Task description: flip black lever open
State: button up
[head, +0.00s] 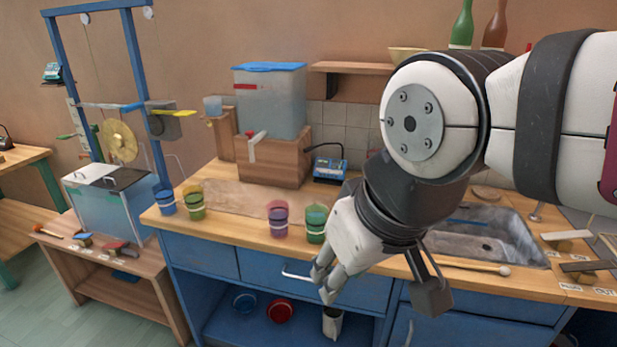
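A dark bar on a small wooden block (588,266) lies at the right end of the counter, beside paper labels. It may be the black lever, but it is too small and partly cut off to be sure. A black curved piece (325,146) also stands above a small blue box on the counter; I cannot tell if it is a lever. My gripper (323,284) points down and left in front of the counter's drawer front. Its two fingers are apart with nothing between them. It is well away from both dark parts. My arm hides part of the counter and wall.
A water tank (270,102) with a blue lid stands on a wooden box (272,162). Several coloured cups stand near the counter's front edge. A sink (480,238) lies right of my gripper, with a mallet (470,266) before it. A frame with a gong (119,142) stands left.

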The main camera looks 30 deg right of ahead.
aim_at(594, 265)
jog(key=z, duration=2.15)
jog(key=i+j+z, duration=0.35)
jog(key=j, duration=0.2)
jog(key=j+z, duration=0.15)
jog(key=j, duration=0.1)
